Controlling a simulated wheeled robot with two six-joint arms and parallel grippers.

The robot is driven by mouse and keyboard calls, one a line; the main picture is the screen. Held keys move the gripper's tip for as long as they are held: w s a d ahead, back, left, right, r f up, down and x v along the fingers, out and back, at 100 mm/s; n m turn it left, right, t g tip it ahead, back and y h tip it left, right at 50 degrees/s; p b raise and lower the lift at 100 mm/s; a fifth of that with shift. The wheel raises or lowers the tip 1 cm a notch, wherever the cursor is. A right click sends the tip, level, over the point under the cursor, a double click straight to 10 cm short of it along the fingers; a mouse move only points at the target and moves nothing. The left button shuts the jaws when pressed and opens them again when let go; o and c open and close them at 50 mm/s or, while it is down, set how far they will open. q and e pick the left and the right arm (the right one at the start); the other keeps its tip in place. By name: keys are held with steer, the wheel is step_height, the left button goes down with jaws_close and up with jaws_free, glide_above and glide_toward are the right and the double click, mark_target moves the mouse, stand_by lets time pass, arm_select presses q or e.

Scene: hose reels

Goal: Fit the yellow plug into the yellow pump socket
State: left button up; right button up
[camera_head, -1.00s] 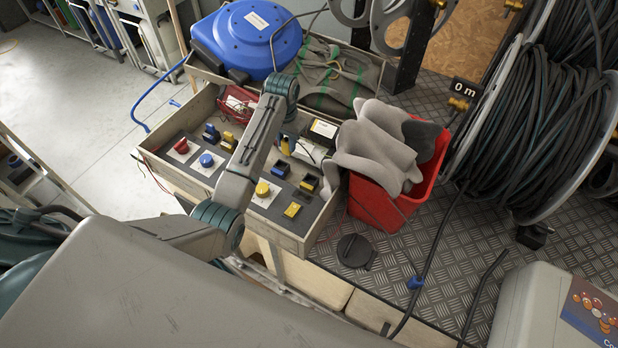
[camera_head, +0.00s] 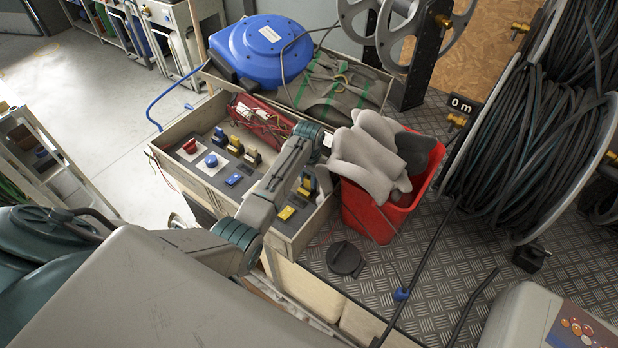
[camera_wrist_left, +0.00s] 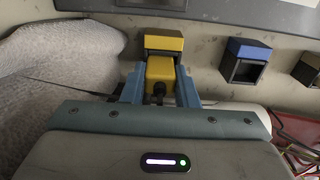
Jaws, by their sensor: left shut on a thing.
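My left gripper (camera_wrist_left: 160,78) is shut on the yellow plug (camera_wrist_left: 159,71), a small block between its blue fingers in the left wrist view. Straight ahead of the plug is the yellow pump socket (camera_wrist_left: 163,43), a dark block with a yellow top. The plug overlaps the lower part of the socket's dark face; I cannot tell whether it touches or has entered. In the head view the socket (camera_head: 308,184) stands at the right end of the grey panel, beside the red bin. The gripper's tips are hard to make out there. My right gripper is not in view.
A blue socket (camera_wrist_left: 246,61) is right of the yellow one in the wrist view. Grey cloth (camera_wrist_left: 65,57) lies close on the left, hanging from the red bin (camera_head: 372,210). The wooden tray (camera_head: 283,240) also holds knobs and red wires. A blue reel (camera_head: 262,50) stands behind.

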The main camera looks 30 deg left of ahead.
arm_select(q)
steer(key=shift+a+f, duration=0.1)
steer(key=shift+f, duration=0.2)
steer(key=o, duration=1)
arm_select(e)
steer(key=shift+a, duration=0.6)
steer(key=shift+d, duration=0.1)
